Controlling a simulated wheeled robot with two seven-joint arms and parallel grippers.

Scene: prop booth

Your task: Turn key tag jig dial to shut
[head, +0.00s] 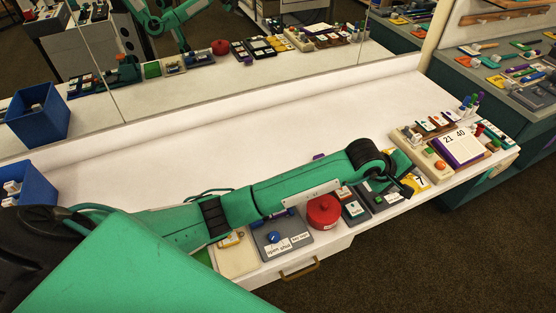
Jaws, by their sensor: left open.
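The key tag jig appears to be the grey plate (290,246) with a blue dial (273,238) near the table's front edge. White labels in front of the dial seem to read open and shut, with another label to their right; the small print is hard to read. The dial's exact pointing is too small to tell. My left arm reaches across the table just behind and over the jig's back edge. My left gripper (408,182) is open, well to the right of the dial and apart from it, near other small plates. My right gripper does not show.
A red round container (323,211) stands right of the jig, with small dark plates (354,211) beyond it. A cream tray (236,258) lies left of the jig. A number board (462,146) stands at the right. The table's back half (250,140) is clear before a mirror.

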